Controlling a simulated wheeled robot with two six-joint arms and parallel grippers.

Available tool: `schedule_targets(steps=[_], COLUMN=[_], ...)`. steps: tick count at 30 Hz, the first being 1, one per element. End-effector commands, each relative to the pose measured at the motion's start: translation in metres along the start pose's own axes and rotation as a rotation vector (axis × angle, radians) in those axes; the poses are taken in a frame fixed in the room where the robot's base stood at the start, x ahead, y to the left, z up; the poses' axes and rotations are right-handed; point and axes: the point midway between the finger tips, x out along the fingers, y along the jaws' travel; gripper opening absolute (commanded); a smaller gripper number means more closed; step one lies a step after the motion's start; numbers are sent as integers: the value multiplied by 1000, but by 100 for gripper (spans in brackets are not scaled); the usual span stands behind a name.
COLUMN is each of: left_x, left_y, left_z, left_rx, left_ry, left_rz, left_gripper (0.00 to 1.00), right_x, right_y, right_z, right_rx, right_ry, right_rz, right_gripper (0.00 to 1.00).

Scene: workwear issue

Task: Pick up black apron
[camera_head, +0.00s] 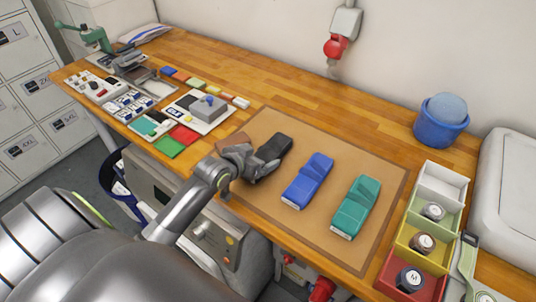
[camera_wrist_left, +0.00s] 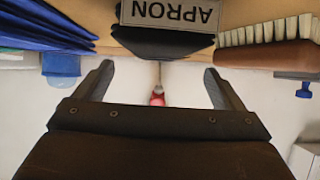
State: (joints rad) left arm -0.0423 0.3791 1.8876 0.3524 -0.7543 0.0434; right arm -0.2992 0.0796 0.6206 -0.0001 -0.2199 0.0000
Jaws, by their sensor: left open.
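The black apron (camera_head: 275,147) is a folded dark bundle on the brown mat (camera_head: 330,150), left of a blue folded garment (camera_head: 308,180). My left gripper (camera_head: 262,168) is just in front of its near end and hides part of it. In the left wrist view, the black apron (camera_wrist_left: 160,44) lies beyond the open fingers (camera_wrist_left: 157,72), with a grey tag reading APRON upside down. The fingers are empty and apart from the apron. My right gripper is not in view.
A teal folded garment (camera_head: 355,207) lies right of the blue one. A brown-backed brush (camera_wrist_left: 265,50) is close beside the apron in the left wrist view. Coloured trays (camera_head: 423,243) stand at the right, a blue tub (camera_head: 438,131) behind. Small items crowd the table's left.

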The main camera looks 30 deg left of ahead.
Motion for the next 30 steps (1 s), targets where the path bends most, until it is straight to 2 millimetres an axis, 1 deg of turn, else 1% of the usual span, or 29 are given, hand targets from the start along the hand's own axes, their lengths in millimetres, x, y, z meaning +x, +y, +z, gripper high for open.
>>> schedule_targets(steps=[6,12,16,23,26,30], left_x=[22,42,47,48,47,47], left_y=[-1,-1,-1,-1,-1,-1], left_z=[4,5,6,6,6,6], left_rx=[-3,-2,0,0,0,0], left_ry=[-1,1,1,1,1,1], left_rz=[1,0,0,0,0,0], left_gripper=[91,91,91,91,79,61], right_x=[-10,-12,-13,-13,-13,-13], right_y=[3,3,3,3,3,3], right_z=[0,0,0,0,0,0], right_rx=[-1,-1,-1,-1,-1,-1], right_ry=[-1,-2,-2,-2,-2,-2], right_rz=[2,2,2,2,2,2], right_gripper=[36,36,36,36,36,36])
